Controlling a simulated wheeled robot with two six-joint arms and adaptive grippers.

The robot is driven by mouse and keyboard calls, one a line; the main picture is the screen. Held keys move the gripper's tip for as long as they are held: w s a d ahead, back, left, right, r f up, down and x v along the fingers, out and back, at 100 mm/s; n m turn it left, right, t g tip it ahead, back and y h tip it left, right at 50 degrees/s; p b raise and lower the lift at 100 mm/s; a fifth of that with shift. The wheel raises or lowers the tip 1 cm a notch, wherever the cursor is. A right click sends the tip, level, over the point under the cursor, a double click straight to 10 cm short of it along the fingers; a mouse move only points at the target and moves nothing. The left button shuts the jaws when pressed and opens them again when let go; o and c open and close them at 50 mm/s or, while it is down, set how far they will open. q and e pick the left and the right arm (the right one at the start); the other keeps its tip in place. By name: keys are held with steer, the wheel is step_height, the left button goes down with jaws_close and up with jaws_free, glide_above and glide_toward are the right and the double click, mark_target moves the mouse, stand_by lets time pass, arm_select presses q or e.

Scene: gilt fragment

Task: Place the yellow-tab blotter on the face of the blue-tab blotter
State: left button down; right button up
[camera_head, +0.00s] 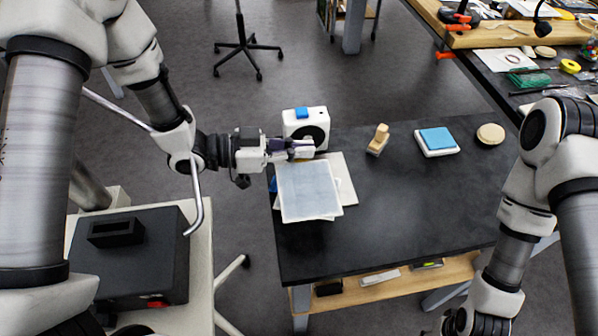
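A pale grey-blue square sheet (308,192), seemingly the yellow-tab blotter, hangs from my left gripper (302,150). The gripper appears shut on its far edge, and no yellow tab can be made out there. The sheet looks slightly raised, with a dark shadow on the table in front of it. Under it, a cream sheet (346,184) shows at the right and back. A bit of blue (272,184) shows at the left edge, perhaps the blue tab; the blue-tab blotter's face is mostly hidden. My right gripper (458,322) is low at the bottom right, partly cut off.
A white device with a blue top (304,124) stands just behind the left gripper. A wooden-handled stamp (378,140), a blue pad (437,140) and a round wooden piece (490,134) stand at the back right. The black table (420,210) is clear at front and right.

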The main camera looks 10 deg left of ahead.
mark_target(301, 172)
arm_select(q)
step_height(301, 172, down, 7)
stand_by(0.3)
steer(key=c, duration=1.3)
jaws_free()
steer(key=shift+f, duration=0.1)
